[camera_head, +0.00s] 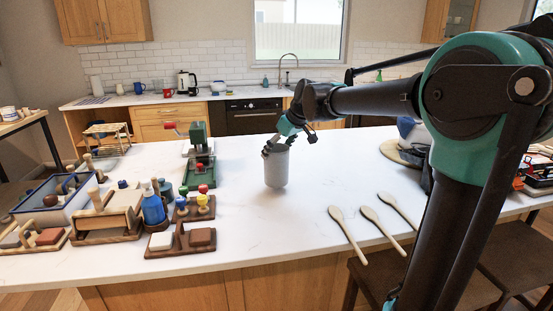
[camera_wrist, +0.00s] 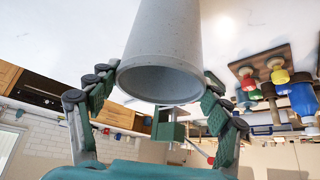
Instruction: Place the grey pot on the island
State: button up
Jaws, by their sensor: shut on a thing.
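The grey pot (camera_head: 276,168) is a tall, plain cylinder over the middle of the white island (camera_head: 300,230). My gripper (camera_head: 277,147) is shut on its upper part from the far side. In the wrist view the pot (camera_wrist: 168,50) fills the upper middle, its round end towards the camera, with the gripper's green-padded fingers (camera_wrist: 158,95) on both sides. In the head view the pot looks upright, its lower end at or just above the island top. I cannot tell whether it touches.
Several wooden spoons (camera_head: 347,233) lie to the right of the pot. A wooden stand with coloured knobs (camera_head: 200,207), a blue bottle (camera_head: 153,208) and a green press (camera_head: 199,165) stand to the left. The island top around the pot is clear.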

jog(key=shift+f, duration=1.6)
jog(key=o, duration=1.9)
jog(key=v, duration=1.2)
